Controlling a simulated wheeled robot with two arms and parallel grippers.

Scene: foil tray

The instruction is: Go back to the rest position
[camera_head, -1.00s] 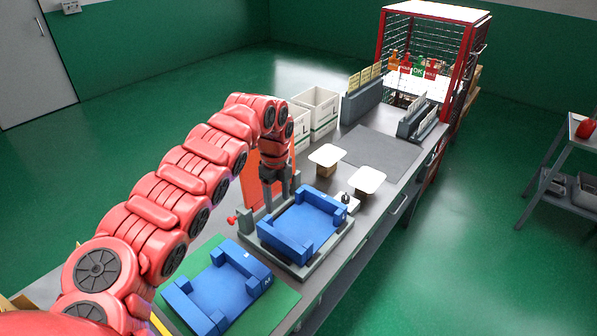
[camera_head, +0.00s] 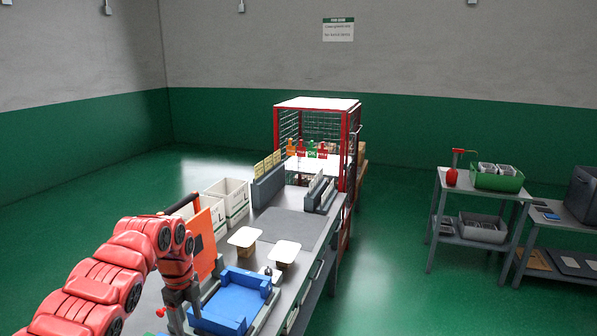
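My red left arm comes in from the lower left, and its grey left gripper (camera_head: 183,308) points down at the left side of the blue cradle (camera_head: 238,296) on the bench. The fingers are small and partly cut by the lower edge, so their opening is unclear. I see nothing clearly held in them. The blue cradle has raised blocks at its ends and sits in a grey frame; its lower part is near the picture edge. My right gripper is out of view. No foil tray can be made out.
An orange panel (camera_head: 201,243) stands behind the arm. Two white pads (camera_head: 285,252) stand on the bench, with white bins (camera_head: 228,197) and grey racks (camera_head: 268,187) beyond. A red-framed cage (camera_head: 346,150) is at the far end. Side tables (camera_head: 478,245) stand right; green floor lies between.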

